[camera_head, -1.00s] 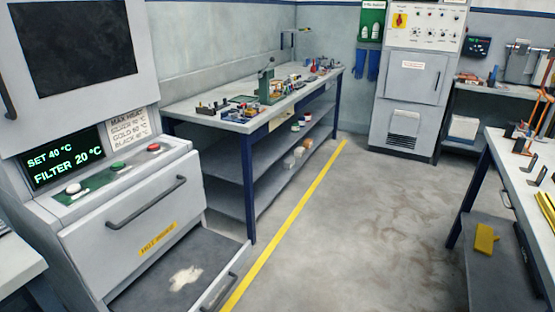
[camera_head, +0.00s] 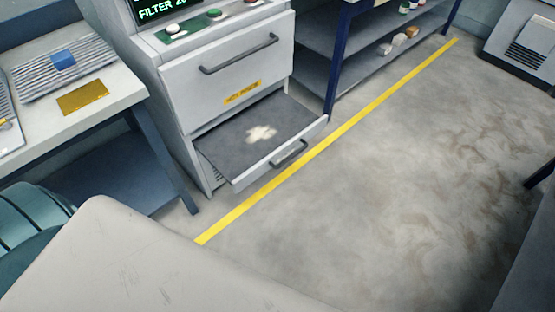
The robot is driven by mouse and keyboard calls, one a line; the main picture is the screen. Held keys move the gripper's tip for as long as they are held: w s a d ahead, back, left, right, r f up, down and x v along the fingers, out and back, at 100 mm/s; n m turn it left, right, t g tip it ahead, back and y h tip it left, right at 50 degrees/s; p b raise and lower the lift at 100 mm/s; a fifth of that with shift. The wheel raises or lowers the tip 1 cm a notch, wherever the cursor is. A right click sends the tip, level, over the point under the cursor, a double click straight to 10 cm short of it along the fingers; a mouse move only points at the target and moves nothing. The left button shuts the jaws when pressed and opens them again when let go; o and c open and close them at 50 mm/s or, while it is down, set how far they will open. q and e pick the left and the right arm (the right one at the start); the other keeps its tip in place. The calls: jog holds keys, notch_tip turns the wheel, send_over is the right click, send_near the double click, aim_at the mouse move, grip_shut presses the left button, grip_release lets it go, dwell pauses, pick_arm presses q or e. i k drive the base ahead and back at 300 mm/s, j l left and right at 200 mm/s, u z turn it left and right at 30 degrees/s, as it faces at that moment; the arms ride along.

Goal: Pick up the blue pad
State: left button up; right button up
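A small blue pad (camera_head: 63,60) lies on a grey ribbed rack (camera_head: 95,52) on the worktable at the upper left. Neither of my grippers shows in the head view.
The pale worktable (camera_head: 118,93) also bears a flat yellow-gold plate (camera_head: 83,97) in front of the rack. Right of it stands a grey machine (camera_head: 225,60) with its low drawer (camera_head: 225,135) pulled out over the floor. Open floor (camera_head: 370,190) lies right of the yellow line (camera_head: 330,139).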

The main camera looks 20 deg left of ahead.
aim_at(64, 61)
jog(key=u, duration=2.1)
